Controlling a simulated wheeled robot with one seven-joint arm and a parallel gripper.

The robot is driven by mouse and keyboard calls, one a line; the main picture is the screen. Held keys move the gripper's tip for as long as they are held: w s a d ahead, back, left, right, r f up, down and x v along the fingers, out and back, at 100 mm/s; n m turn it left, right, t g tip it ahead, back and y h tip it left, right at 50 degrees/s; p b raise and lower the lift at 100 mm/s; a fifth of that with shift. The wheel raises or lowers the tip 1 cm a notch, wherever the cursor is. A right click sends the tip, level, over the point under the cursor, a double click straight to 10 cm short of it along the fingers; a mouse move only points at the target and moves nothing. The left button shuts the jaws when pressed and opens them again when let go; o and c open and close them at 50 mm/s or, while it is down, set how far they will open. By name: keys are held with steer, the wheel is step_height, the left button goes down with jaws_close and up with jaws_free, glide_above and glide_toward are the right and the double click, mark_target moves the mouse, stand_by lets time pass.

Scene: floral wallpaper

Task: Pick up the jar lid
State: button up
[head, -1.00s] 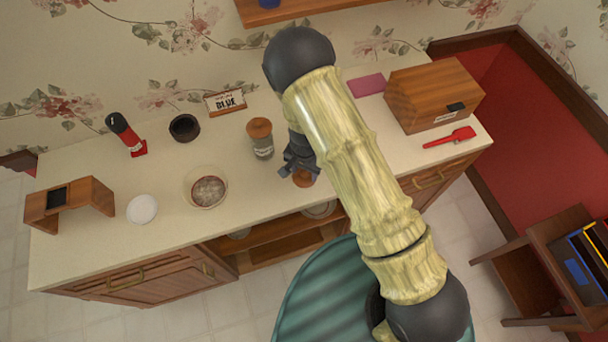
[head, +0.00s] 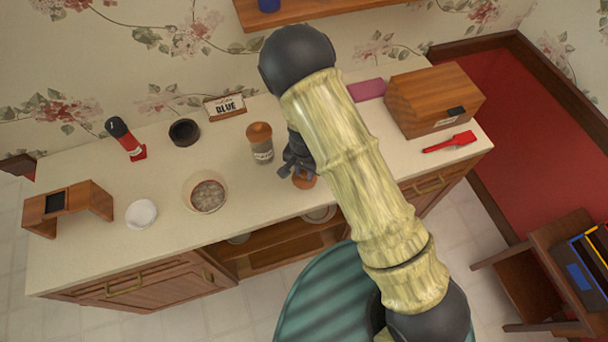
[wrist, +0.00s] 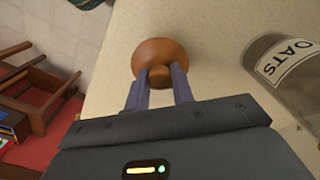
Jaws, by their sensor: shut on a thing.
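The jar lid (wrist: 159,54) is an orange-brown wooden disc with a small knob, seen near the top middle of the wrist view. My gripper (wrist: 160,78) is shut on its knob, one finger on each side. In the head view the lid (head: 304,182) shows partly below my gripper (head: 298,168), near the counter's front edge. I cannot tell whether the lid touches the counter. The glass jar labelled OATS (wrist: 288,70) is to the right in the wrist view. In the head view a jar (head: 261,144) with a brown top stands left of my gripper.
The pale counter (head: 110,250) also holds a bowl (head: 207,192), a white round item (head: 141,213), a dark cup (head: 184,132), a red-and-black item (head: 125,138), a wooden stand (head: 68,204), a wooden box (head: 433,97) and a red tool (head: 450,142).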

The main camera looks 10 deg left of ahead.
mark_target(305, 173)
step_height(305, 173, up, 8)
steer(key=shift+f+b, duration=0.1)
steer(key=shift+b, duration=0.55)
